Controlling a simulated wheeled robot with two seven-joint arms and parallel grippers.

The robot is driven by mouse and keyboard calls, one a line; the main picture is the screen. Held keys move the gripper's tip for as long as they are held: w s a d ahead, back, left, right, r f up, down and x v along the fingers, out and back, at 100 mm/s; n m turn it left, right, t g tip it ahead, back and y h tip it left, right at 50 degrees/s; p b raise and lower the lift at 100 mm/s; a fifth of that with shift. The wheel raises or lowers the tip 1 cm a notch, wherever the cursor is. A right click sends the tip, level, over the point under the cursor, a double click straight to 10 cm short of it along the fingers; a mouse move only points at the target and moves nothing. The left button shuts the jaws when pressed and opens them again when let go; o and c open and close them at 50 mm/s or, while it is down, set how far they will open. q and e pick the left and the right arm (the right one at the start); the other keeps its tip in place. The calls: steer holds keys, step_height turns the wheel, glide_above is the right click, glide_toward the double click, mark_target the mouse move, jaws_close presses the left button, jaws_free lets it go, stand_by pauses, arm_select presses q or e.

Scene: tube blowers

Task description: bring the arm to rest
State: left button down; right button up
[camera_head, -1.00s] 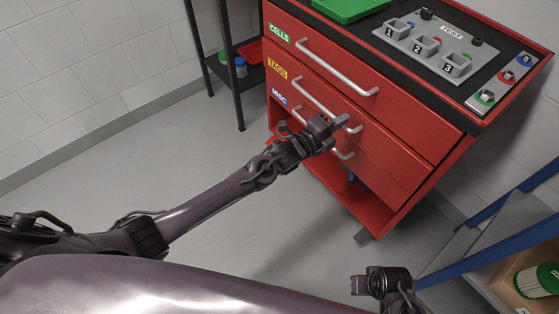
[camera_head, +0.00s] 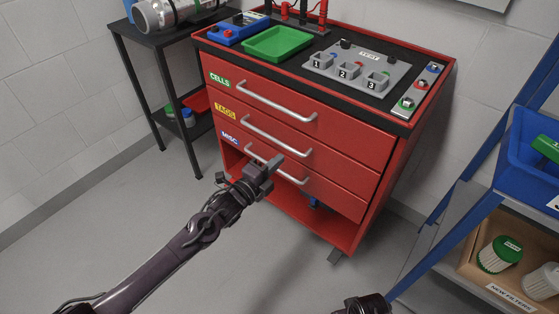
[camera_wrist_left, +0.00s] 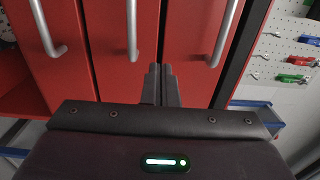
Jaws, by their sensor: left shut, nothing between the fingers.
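My left gripper (camera_head: 268,168) reaches in from the lower left in the head view. It is held in front of the lower drawers of the red cabinet (camera_head: 345,226). In the left wrist view its two fingers (camera_wrist_left: 160,72) are together with nothing between them, pointing toward the red drawer fronts. I cannot tell from these views whether it touches the lowest handle behind it. A dark part of my right arm (camera_head: 365,304) shows at the bottom edge of the head view; its fingers cannot be made out.
The cabinet has silver drawer handles (camera_head: 277,101) jutting out. On top are a green tray (camera_head: 277,43) and a grey test panel (camera_head: 358,70). A black shelf stand (camera_head: 150,45) is at left. A blue-framed rack (camera_head: 470,175) with filters stands at right. The floor at left is clear.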

arm_select(q)
steer(key=v, duration=0.7)
steer(key=s+a+f+n+g+y, duration=0.45)
steer(key=s+f+n, duration=0.4)
steer(key=f, duration=0.35)
steer(key=s+a+f+n+g+y, duration=0.45)
steer(key=s+f+n, duration=0.35)
steer(key=f+n, duration=0.3)
steer(key=s+a+f+n+g+p, duration=0.1)
steer(key=s+a+f+p, duration=0.1)
steer(key=s+p, duration=0.3)
steer(key=s+a+f+n+g+y+p, duration=0.1)
steer(key=s+f+p, duration=0.3)
steer(key=s, duration=0.9)
steer(key=s+a+f+n+g+p, duration=0.1)
steer(key=s+a+f+g+p, duration=0.1)
steer(key=s+p, duration=0.4)
steer(key=s+a+f, duration=0.1)
steer(key=s, duration=0.2)
steer(key=shift+f+g+y+p, duration=0.25)
steer(key=shift+g+y+p, duration=0.05)
steer(key=shift+p, duration=0.05)
arm_select(e)
steer(key=s+d+f, duration=0.2)
steer(key=s+f, duration=0.1)
steer(key=s, duration=0.5)
steer(key=s+d+f, duration=0.3)
steer(key=s+f, duration=0.1)
steer(key=s, duration=0.5)
steer(key=shift+d, duration=0.3)
